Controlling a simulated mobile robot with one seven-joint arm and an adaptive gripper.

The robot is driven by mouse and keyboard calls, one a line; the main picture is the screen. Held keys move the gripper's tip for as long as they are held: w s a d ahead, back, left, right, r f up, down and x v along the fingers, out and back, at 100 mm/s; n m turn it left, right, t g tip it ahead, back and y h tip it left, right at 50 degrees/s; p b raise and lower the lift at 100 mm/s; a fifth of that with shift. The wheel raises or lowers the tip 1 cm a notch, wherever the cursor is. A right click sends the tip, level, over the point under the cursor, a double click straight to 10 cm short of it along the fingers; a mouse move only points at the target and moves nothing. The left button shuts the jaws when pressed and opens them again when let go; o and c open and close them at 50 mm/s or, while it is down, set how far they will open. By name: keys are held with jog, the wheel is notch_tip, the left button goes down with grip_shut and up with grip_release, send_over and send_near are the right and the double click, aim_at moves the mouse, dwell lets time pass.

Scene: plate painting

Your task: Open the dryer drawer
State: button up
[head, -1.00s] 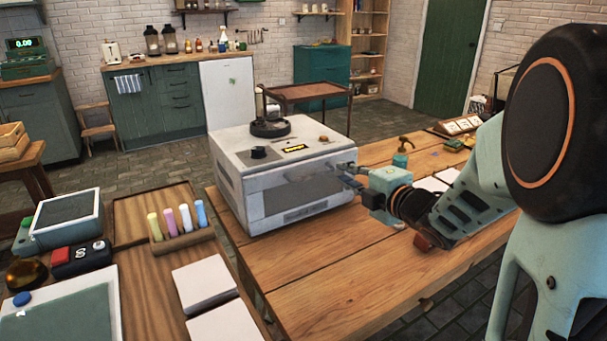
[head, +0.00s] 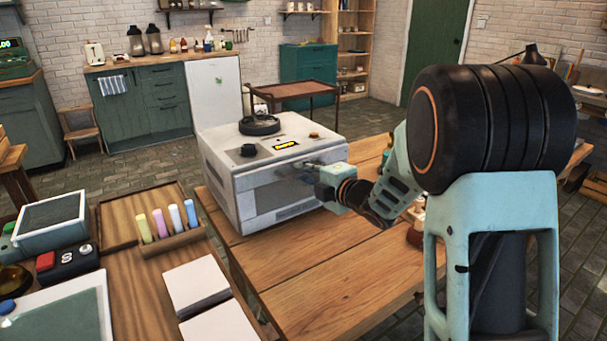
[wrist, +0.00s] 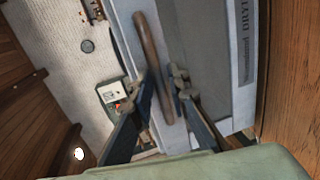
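The dryer (head: 225,188) is a white box on the wooden table, with a grey front drawer panel that looks shut. The panel also shows in the wrist view (wrist: 205,60), with lettering along its edge. The drawer handle (wrist: 148,45) is a long curved brownish bar. My gripper (wrist: 162,82) is at the handle, one finger on each side of it. The fingers look apart, and I cannot make out firm contact. In the head view my gripper (head: 317,174) is at the right part of the dryer front, where its fingertips are hard to see.
The table (head: 310,260) has bare room in front of the dryer. A round black thing (head: 259,125) sits on top of the dryer. A rack of coloured sticks (head: 175,238) and white tiles (head: 197,283) lie at the left. A brown trolley (head: 295,90) stands behind.

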jog(key=shift+w+a, duration=0.1)
jog(key=shift+c, duration=0.5)
grip_shut()
